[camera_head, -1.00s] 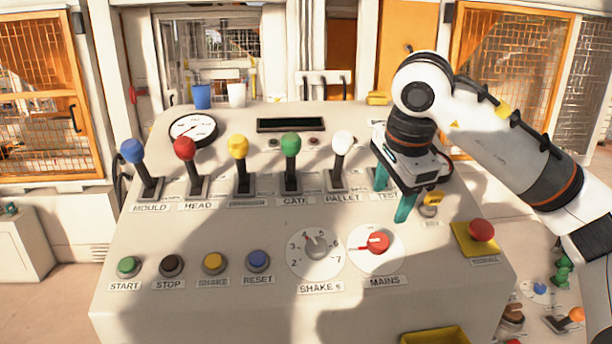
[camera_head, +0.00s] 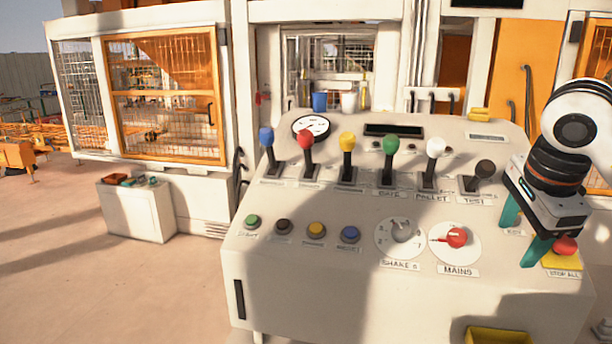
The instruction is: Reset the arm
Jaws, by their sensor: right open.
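My right gripper (camera_head: 524,236) is open, with green fingers pointing down over the right side of the control panel (camera_head: 300,285). Nothing shows between its fingers. It hangs just left of the red stop button (camera_head: 565,246) on its yellow plate and right of the dark TEST lever (camera_head: 484,170). I cannot tell whether a fingertip touches the panel. The arm comes in from the right edge. My left gripper is not in view.
The panel has a row of levers, among them the blue (camera_head: 266,137) and white (camera_head: 435,147) ones, several push buttons, and a red MAINS knob (camera_head: 456,237). Blue (camera_head: 319,102) and white (camera_head: 349,102) cups stand behind. Open floor (camera_head: 90,280) lies at left.

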